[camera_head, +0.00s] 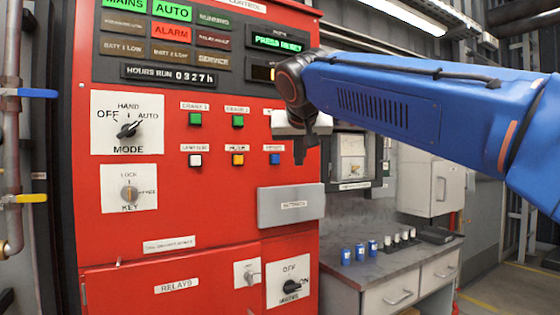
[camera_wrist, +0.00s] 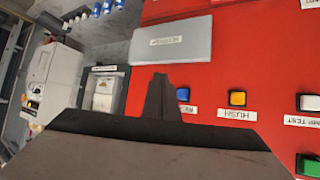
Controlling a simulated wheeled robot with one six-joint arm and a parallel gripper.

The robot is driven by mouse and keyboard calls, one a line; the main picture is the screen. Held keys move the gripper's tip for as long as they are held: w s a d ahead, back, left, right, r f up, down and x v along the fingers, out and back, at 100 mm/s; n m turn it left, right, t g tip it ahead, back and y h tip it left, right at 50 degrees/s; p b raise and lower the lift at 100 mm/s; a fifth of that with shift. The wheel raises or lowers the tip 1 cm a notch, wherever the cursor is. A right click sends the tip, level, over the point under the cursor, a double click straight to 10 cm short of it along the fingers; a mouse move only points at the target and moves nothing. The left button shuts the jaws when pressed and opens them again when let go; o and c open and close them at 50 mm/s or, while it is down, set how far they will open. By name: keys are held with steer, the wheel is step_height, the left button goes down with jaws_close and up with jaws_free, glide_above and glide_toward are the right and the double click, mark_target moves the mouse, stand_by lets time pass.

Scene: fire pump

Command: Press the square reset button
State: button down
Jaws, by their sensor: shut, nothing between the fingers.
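The square reset button is blue (camera_head: 274,159), at the right end of the lower button row on the red panel (camera_head: 225,215). In the wrist view the blue button (camera_wrist: 183,94) is just right of my fingers, its label partly hidden by my gripper. My gripper (camera_head: 304,156) is shut and empty, pointing down just right of the blue button in the head view. In the wrist view my fingertips (camera_wrist: 158,77) are closed together beside the button. I cannot tell whether they touch the panel. A display (camera_head: 277,43) reads "PRESS RESET" in green.
A yellow button (camera_head: 238,159) labelled HUSH in the wrist view and a white button (camera_head: 195,160) are left of the blue one. Green buttons sit above. A grey plate (camera_head: 290,207) is below. A counter (camera_head: 390,257) with blue and white cylinders stands right of the panel.

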mark_target(279, 156)
steer(key=shift+w+a, duration=0.8)
steer(key=shift+w, duration=0.4)
steer(key=shift+w+a, duration=0.85)
steer(key=shift+w, duration=0.4)
steer(key=shift+w+a, duration=0.8)
steer(key=shift+w, duration=0.4)
steer(key=shift+w+a, duration=0.25)
steer(key=shift+w, duration=0.05)
steer(key=shift+w+a, duration=0.3)
steer(key=shift+w, duration=0.15)
stand_by(0.6)
steer(key=shift+s+d, duration=0.1)
stand_by(0.3)
steer(key=shift+s+d, duration=0.45)
steer(key=shift+s, duration=0.25)
steer(key=shift+s+d, duration=0.7)
steer(key=shift+s, duration=0.35)
steer(key=shift+s+d, duration=0.7)
steer(key=shift+s, duration=0.3)
